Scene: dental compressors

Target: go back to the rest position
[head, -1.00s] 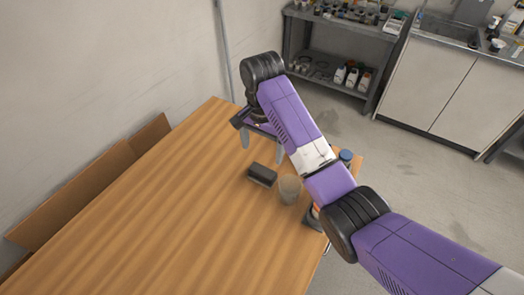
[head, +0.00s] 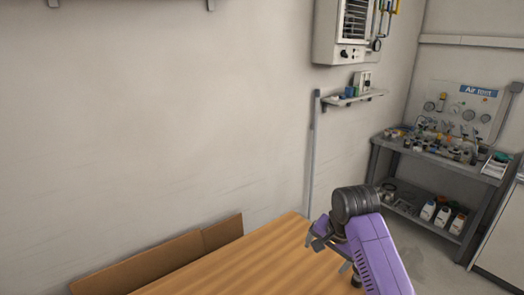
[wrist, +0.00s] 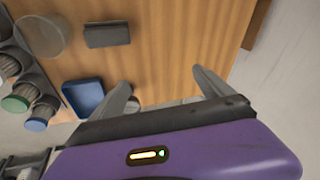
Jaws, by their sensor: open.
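My gripper (head: 330,245) is at the lower right of the head view, above the far right part of the wooden table (head: 275,262). In the wrist view its two fingers (wrist: 160,84) are spread apart with nothing held between them, over the tabletop. The purple wrist housing fills the bottom of that view. Part of my arm is cut off by the lower edge of the head view.
In the wrist view, a dark block (wrist: 107,35), a round cup (wrist: 40,37) and a blue tray (wrist: 84,98) are on or by the table's edge. Capped containers (wrist: 38,112) stand at left.

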